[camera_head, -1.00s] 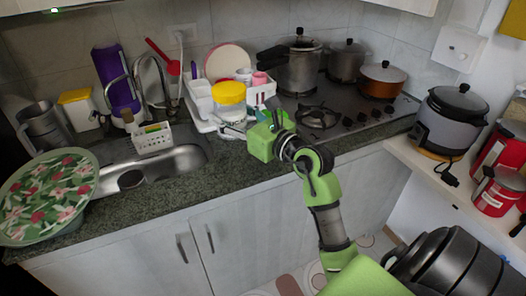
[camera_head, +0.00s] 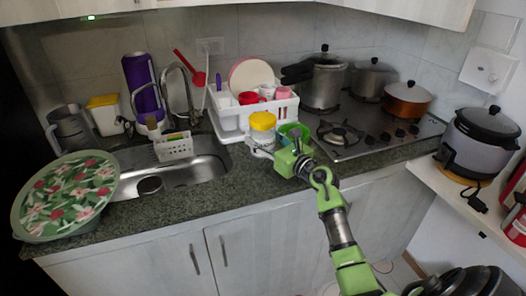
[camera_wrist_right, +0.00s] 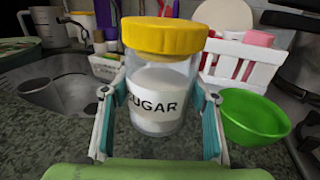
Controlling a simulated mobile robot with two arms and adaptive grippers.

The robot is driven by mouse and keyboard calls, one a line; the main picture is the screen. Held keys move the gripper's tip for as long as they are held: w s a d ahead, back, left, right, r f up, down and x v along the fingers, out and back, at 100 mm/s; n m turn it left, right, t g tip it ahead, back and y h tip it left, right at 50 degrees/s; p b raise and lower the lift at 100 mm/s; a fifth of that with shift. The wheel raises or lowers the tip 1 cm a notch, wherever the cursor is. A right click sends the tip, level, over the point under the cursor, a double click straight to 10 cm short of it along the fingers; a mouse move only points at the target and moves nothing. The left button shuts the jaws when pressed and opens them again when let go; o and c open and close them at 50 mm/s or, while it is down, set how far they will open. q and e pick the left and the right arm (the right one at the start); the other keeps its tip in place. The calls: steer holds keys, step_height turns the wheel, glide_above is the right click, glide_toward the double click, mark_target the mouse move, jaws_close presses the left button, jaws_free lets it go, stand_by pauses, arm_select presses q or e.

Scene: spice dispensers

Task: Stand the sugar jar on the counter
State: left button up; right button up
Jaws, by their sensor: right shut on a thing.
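The sugar jar (camera_head: 262,130) is clear with a yellow lid, white contents and a label reading "SUGAR", which shows in the right wrist view (camera_wrist_right: 158,85). It is upright at the granite counter (camera_head: 225,187), in front of the dish rack. My right gripper (camera_head: 268,150) has its fingers on both sides of the jar and is shut on it; the fingers also show in the right wrist view (camera_wrist_right: 160,118). The jar's base looks at or very near the counter; I cannot tell whether it touches. My left gripper is not in view.
A green bowl (camera_wrist_right: 255,120) is close to the right of the jar. The white dish rack (camera_head: 228,115) stands behind, the sink (camera_head: 180,172) is to the left and the stove (camera_head: 375,125) to the right. The front counter strip is clear.

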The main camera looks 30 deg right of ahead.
steer(key=shift+w+d+f, duration=0.25)
steer(key=shift+w+f, duration=0.05)
steer(key=shift+w, duration=0.05)
steer(key=shift+w+d+f+b, duration=0.15)
steer(key=shift+f+b, duration=0.2)
steer(key=shift+f, duration=1.4)
steer(key=o, duration=1.3)
steer(key=shift+f, duration=0.35)
steer(key=o, duration=0.4)
steer(key=shift+r, duration=0.1)
steer(key=shift+r, duration=0.1)
